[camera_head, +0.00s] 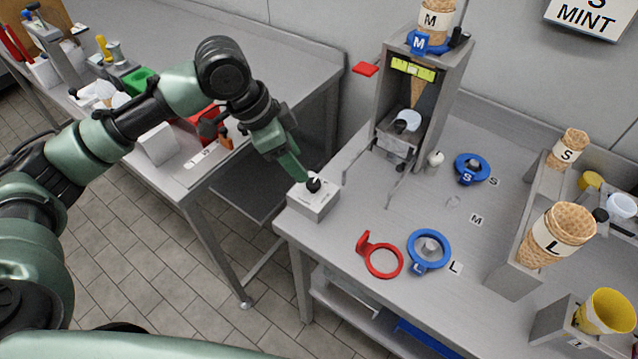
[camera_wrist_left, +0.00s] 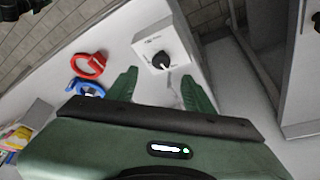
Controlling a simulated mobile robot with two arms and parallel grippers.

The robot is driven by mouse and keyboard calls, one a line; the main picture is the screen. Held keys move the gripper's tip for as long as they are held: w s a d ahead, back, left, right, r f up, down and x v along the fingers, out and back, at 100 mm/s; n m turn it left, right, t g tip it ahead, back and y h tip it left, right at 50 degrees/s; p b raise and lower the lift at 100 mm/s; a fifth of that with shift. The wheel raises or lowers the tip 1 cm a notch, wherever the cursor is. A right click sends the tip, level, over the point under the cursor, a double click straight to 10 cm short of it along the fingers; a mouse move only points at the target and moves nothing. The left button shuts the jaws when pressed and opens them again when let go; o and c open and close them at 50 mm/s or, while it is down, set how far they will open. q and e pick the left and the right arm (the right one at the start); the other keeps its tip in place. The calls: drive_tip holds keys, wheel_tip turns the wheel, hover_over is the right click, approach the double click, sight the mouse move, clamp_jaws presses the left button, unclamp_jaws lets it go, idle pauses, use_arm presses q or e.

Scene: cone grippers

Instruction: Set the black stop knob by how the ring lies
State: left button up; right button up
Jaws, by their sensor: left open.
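The black stop knob (camera_head: 314,186) sits on a small grey box at the near left corner of the counter; in the left wrist view the knob (camera_wrist_left: 161,60) shows a pale pointer mark. My left gripper (camera_head: 302,174) is open just above the box; in the left wrist view its fingers (camera_wrist_left: 157,82) are apart with the knob ahead between them. Whether they touch it I cannot tell. A red ring (camera_head: 384,262) with a raised tab lies on the counter. Blue rings lie by the L (camera_head: 429,250) and S (camera_head: 471,169) labels; a blue M piece (camera_head: 424,43) is atop the stand.
A grey stand (camera_head: 389,90) with a cone inside and thin front rods rises behind the box. Cones in holders, including the L cone (camera_head: 556,234), and a yellow cup (camera_head: 606,312) line the right. A side bench (camera_head: 282,85) stands left, across a gap.

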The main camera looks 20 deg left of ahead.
sight(313, 182)
use_arm(q)
drive_tip(key=x, duration=0.7)
drive_tip(key=shift+a, duration=0.1)
drive_tip(key=shift+w+f, duration=0.15)
drive_tip(key=shift+f, duration=0.25)
clamp_jaws()
drive_tip(key=shift+r+m+g+p, duration=0.3)
drive_tip(key=shift+m+p, duration=0.1)
drive_tip(key=shift+p, duration=0.6)
drive_tip(key=shift+f, duration=0.1)
drive_tip(key=shift+f+m, duration=0.2)
drive_tip(key=shift+m, duration=0.2)
use_arm(e)
drive_tip(key=shift+w+r, duration=0.2)
drive_tip(key=shift+r, duration=1)
